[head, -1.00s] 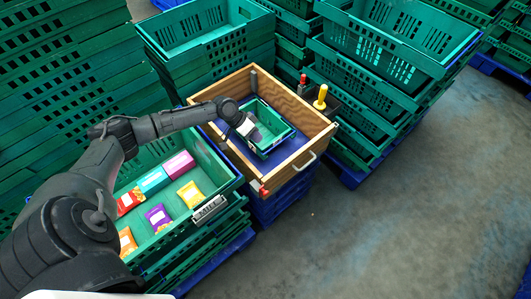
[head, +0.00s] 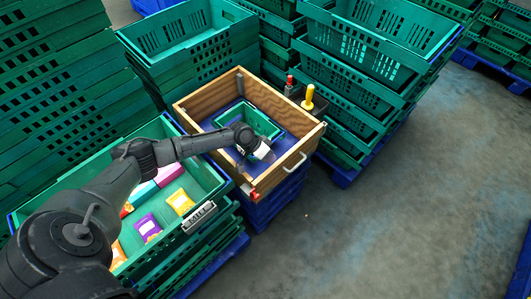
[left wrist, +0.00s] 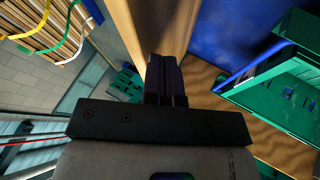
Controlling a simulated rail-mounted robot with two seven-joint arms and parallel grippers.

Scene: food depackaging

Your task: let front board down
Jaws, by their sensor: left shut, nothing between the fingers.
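The front board (head: 278,172) is the wooden near wall of an open wooden box and stands upright, with a pale handle (head: 295,162) on its outer face. A red part (head: 253,195) sits at its left end. My left gripper (head: 262,151) is shut and empty, over the blue box floor just inside the front board. In the left wrist view its closed fingers (left wrist: 166,80) point toward a wooden board (left wrist: 170,25); I cannot tell whether they touch it. A small green crate (head: 262,122) stands in the box behind the gripper. My right gripper is out of view.
A large green crate (head: 205,224) with coloured packets stands to the left, under my arm. Tall green crate stacks (head: 350,120) stand behind and right. A yellow-handled item (head: 308,98) is at the box's right corner. The floor in front is clear.

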